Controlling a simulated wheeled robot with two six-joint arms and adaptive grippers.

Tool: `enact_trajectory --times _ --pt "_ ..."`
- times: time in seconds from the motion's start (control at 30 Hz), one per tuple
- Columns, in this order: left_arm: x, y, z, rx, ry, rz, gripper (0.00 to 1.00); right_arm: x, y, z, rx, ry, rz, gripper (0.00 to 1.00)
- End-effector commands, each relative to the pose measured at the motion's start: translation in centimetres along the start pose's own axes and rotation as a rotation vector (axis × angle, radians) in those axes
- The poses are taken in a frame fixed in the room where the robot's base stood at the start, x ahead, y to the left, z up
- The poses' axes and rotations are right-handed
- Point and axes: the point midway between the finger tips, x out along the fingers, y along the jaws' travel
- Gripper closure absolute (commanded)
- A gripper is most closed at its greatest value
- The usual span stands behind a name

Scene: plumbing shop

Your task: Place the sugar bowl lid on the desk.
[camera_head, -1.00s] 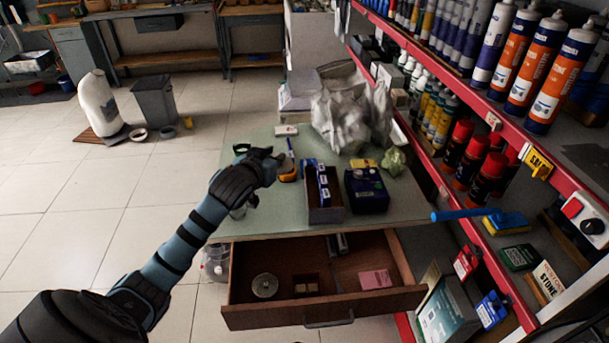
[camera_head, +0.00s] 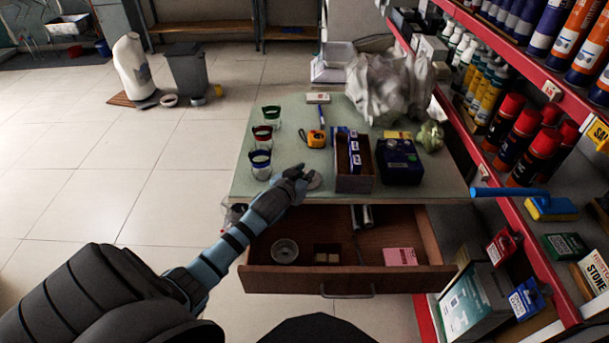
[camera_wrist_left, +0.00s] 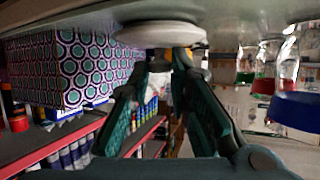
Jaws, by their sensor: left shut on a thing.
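The sugar bowl lid (camera_head: 314,181) is a small pale grey disc at the front part of the green desk (camera_head: 225,186). My left gripper (camera_head: 299,174) is shut on it. In the left wrist view the white lid (camera_wrist_left: 160,34) sits at the fingertips (camera_wrist_left: 168,60), right by the desk surface, which fills the top of that view. I cannot tell whether the lid touches the desk. A round bowl (camera_head: 285,250), perhaps the sugar bowl, is in the open drawer (camera_head: 310,282) under the desk. My right gripper is not in view.
Glasses with green (camera_head: 270,116), red (camera_head: 263,137) and blue (camera_head: 260,163) rims line the desk's left side. A tape measure (camera_head: 316,139), an open box (camera_head: 355,184), a dark blue box (camera_head: 400,172) and a plastic bag (camera_head: 385,88) stand behind and right. A red shelf (camera_head: 500,205) borders the right.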

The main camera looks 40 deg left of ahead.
Motion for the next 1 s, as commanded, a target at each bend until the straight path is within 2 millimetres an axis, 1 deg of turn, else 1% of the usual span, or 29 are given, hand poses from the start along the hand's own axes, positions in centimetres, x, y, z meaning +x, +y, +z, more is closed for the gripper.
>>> enact_trajectory --times 0.07,0.1,0.2,0.53,0.63,0.67,0.77,0.9,1.0 --pt "0.1 0.0 0.2 0.0 0.0 0.0 1.0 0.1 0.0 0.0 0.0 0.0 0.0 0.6" --pt "0.1 0.0 0.2 0.0 0.0 0.0 0.77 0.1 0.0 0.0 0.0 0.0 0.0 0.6" --pt "0.1 0.0 0.2 0.0 0.0 0.0 0.62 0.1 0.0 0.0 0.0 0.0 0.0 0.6" --pt "0.0 0.0 -0.1 0.0 0.0 0.0 0.62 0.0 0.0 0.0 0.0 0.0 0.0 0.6" --pt "-0.9 0.0 -0.2 0.001 0.0 0.0 0.62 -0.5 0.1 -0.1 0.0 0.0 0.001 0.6" --pt "-1.4 -0.1 -0.2 0.003 -0.001 0.0 0.62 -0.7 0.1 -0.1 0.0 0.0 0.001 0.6" --pt "-3.9 0.0 -0.3 0.003 -0.002 0.001 0.62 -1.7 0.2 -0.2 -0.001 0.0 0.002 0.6" --pt "-8.0 -0.1 -0.3 0.004 -0.002 0.001 0.62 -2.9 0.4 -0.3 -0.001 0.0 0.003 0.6" --pt "-10.3 0.0 -0.3 0.003 -0.001 0.001 0.62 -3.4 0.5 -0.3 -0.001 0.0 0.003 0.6"
